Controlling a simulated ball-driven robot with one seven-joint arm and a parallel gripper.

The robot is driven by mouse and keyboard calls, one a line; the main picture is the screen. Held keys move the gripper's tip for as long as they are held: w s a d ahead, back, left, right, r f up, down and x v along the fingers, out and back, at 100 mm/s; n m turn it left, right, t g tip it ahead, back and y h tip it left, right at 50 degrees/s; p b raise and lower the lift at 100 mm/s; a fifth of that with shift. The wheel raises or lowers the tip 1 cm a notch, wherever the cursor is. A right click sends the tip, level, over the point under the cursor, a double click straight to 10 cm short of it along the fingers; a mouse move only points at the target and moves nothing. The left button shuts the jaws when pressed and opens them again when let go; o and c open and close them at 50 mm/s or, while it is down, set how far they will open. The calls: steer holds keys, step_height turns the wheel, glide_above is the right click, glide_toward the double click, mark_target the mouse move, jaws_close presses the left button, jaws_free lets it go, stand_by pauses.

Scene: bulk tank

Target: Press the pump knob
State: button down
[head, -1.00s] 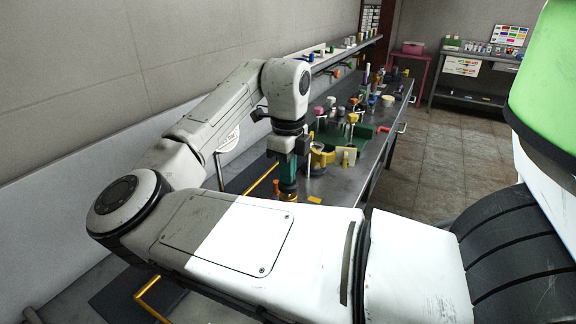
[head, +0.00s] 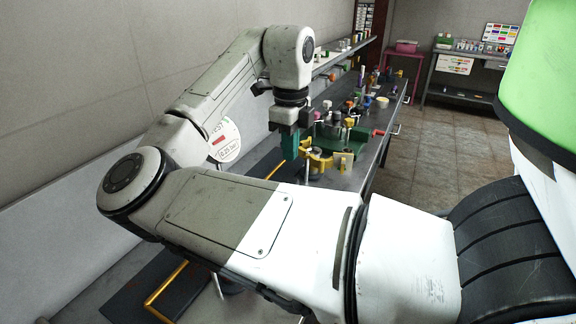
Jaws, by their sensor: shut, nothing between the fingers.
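My gripper (head: 290,148) points down at the end of my arm, its green fingers shut and empty, above the near end of the metal bench. No pump knob can be picked out for certain. Yellow fittings (head: 318,160) stand just right of the fingers on the bench, and a grey post (head: 314,172) rises below them. My own forearm hides what lies directly under and in front of the gripper.
The metal bench (head: 372,157) carries several small coloured parts and a green tray (head: 338,133). Yellow rails (head: 165,282) run low on the left. The tiled floor (head: 450,165) at right is clear.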

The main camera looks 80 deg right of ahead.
step_height(320, 180, up, 5)
steer(key=shift+w+r, duration=0.1)
stand_by(1.1)
